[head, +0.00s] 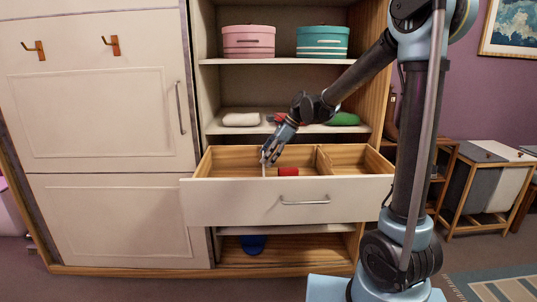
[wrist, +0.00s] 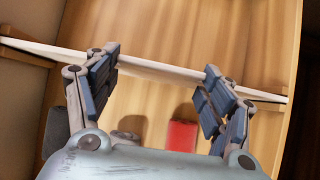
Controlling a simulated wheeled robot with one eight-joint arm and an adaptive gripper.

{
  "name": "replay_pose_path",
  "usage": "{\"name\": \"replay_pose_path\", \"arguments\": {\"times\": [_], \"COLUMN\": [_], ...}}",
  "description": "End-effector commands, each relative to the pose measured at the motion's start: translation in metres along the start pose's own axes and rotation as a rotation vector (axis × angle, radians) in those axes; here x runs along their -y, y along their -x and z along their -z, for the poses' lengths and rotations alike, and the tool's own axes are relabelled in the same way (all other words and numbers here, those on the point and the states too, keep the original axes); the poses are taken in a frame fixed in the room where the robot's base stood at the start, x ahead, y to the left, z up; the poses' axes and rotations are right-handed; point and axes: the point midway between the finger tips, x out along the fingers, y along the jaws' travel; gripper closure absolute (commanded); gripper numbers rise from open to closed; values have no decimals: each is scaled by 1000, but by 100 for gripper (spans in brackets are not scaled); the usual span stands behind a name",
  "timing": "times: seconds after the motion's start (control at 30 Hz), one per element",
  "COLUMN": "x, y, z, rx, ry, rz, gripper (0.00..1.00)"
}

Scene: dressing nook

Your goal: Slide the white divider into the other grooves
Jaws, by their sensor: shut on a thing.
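The white divider (wrist: 155,68) is a thin white board, seen nearly edge-on in the wrist view, running across the wooden drawer with a slight slant. In the head view the divider (head: 264,169) is a narrow pale strip in the left part of the open drawer (head: 247,206). My gripper (head: 270,153) reaches down into the drawer from above and is shut on the divider. In the wrist view my gripper (wrist: 160,64) has its two fingers at the divider, well apart along it. The divider's ends meet brown wooden strips at the drawer walls; whether they sit in grooves is unclear.
A red object (head: 288,171) lies in the drawer right of the divider; it also shows in the wrist view (wrist: 183,135). A fixed wooden partition (head: 323,160) stands farther right. A shelf (head: 308,128) with folded cloths is just above and behind the drawer.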

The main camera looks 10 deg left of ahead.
Motion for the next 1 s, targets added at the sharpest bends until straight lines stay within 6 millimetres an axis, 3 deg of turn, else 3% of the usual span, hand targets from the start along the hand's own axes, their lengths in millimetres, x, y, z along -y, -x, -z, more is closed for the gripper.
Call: {"name": "replay_pose_path", "arguments": {"times": [0.9,0.93,1.0], "x": [0,0,0], "y": [-6,-6,-6], "z": [4,4,4], "rx": [0,0,0], "ry": [0,0,0], "rz": [0,0,0], "gripper": [71,24,8]}}
